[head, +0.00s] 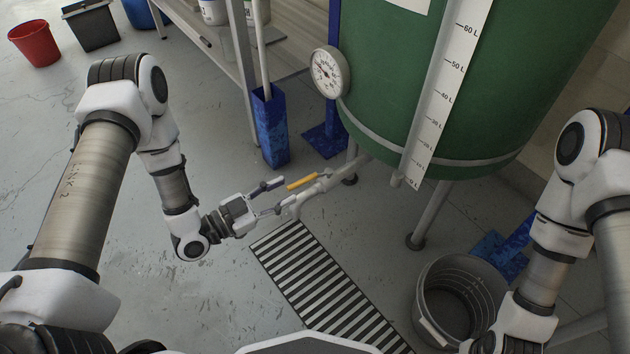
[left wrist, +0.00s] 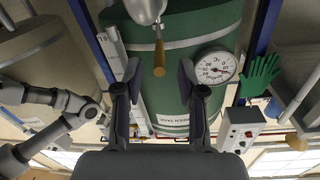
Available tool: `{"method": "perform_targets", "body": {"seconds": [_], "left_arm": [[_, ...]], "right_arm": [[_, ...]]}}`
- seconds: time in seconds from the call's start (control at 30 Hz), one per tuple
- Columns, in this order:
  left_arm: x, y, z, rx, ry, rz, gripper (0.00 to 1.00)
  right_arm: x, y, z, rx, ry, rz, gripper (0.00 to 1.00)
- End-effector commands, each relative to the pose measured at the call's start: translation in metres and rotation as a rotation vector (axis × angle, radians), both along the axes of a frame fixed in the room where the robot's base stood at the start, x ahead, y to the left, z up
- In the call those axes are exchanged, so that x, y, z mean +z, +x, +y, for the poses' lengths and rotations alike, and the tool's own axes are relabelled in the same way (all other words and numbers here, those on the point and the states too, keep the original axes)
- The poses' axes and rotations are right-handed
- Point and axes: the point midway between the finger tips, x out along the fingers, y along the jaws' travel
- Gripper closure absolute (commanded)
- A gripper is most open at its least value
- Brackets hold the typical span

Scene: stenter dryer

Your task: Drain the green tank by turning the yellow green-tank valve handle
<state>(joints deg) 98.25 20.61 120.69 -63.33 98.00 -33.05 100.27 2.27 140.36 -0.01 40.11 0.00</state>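The green tank (head: 400,80) stands on metal legs and has a litre scale on its front; it also shows in the left wrist view (left wrist: 190,25). A grey drain pipe (head: 325,182) runs from its bottom over a floor grate. The yellow valve handle (head: 302,182) lies along this pipe. My left gripper (head: 284,195) is open and empty, just left of the handle's free end. In the left wrist view, the handle (left wrist: 159,58) hangs in the gap between the two dark fingertips (left wrist: 160,75), touching neither as far as I can see. My right gripper is out of view.
A striped floor grate (head: 325,290) lies below the pipe outlet, and a grey bucket (head: 430,325) stands to its right. A round gauge (head: 329,72) is on the tank's left side. A blue post holder (head: 270,125) stands behind my left gripper. Floor left of the grate is clear.

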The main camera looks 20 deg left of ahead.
Motion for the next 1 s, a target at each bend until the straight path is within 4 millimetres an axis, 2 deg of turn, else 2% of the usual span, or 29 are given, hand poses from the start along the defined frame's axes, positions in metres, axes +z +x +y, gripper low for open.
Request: {"method": "perform_targets", "body": {"seconds": [0.2, 0.4, 0.67, 0.7, 0.77, 0.8, 1.0], "left_arm": [[-0.004, 0.027, -0.027, -0.008, 0.002, -0.005, 0.60], [-0.002, 0.051, -0.047, -0.005, 0.001, -0.002, 0.60], [0.001, 0.055, -0.050, -0.002, -0.001, 0.000, 0.60], [0.001, 0.055, -0.050, -0.002, -0.001, 0.000, 0.64], [0.000, 0.055, -0.050, -0.002, -0.001, 0.000, 0.85], [0.000, 0.055, -0.050, -0.002, -0.001, 0.000, 0.99], [0.000, 0.055, -0.050, -0.002, 0.000, 0.000, 1.00]], "right_arm": [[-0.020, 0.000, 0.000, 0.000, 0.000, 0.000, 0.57], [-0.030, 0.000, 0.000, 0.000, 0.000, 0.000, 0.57], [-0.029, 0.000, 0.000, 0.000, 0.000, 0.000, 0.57], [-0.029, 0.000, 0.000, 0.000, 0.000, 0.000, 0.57], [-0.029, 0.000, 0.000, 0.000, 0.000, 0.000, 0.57], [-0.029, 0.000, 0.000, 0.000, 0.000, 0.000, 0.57], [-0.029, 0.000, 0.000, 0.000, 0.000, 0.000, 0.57]]}}
